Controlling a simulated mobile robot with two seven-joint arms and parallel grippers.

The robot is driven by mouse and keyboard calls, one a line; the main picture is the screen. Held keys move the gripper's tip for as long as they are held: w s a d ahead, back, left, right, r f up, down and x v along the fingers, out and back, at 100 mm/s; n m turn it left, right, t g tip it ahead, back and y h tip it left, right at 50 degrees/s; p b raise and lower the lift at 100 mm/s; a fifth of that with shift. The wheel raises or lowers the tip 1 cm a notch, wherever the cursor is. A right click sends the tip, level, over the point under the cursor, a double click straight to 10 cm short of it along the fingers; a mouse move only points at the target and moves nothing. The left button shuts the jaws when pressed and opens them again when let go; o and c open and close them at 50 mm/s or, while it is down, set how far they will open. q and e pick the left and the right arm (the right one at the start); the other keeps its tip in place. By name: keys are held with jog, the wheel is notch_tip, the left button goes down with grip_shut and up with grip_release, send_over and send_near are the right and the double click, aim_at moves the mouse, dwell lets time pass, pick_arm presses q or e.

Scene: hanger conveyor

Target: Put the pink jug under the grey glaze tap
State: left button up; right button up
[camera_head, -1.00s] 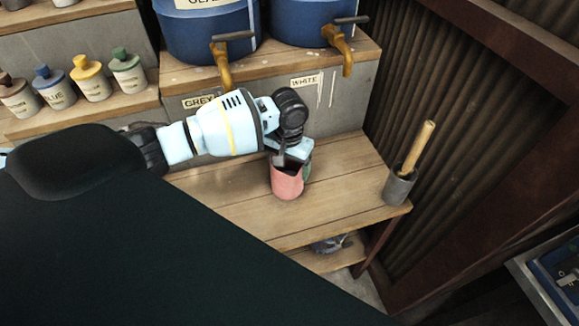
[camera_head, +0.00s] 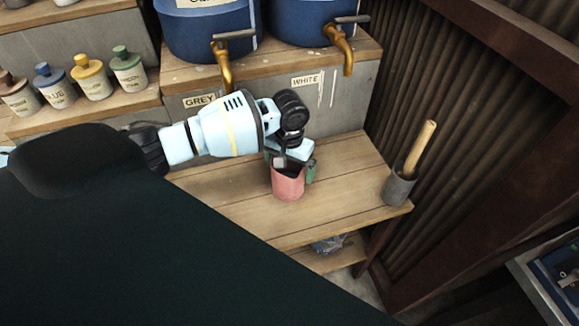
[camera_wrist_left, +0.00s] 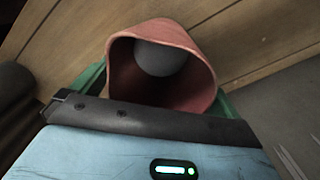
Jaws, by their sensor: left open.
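The pink jug (camera_head: 288,184) stands upright on the lower wooden bench, to the right of and nearer than the grey glaze tap (camera_head: 222,66). That brass tap hangs from the left blue tank, above the "GREY" label (camera_head: 200,100). My left gripper (camera_head: 292,168) is low at the jug, open, with a green finger showing just right of it. In the left wrist view the jug's mouth (camera_wrist_left: 190,40) faces the camera, with green finger parts on both sides and a rounded grey shape inside. Finger contact cannot be told. My right gripper is not in view.
A second brass tap (camera_head: 342,48) hangs over the "WHITE" label (camera_head: 306,80). A grey pot with a wooden handle (camera_head: 399,186) stands at the bench's right end. Several capped bottles (camera_head: 92,78) stand on the left shelf. The bench front (camera_head: 235,208) is clear.

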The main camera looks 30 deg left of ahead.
pick_arm(q)
notch_tip(320, 180, up, 10)
jog(key=p, duration=0.1)
jog(key=shift+r, duration=0.25)
jog(key=shift+r+p, duration=0.3)
jog(key=shift+r, duration=0.35)
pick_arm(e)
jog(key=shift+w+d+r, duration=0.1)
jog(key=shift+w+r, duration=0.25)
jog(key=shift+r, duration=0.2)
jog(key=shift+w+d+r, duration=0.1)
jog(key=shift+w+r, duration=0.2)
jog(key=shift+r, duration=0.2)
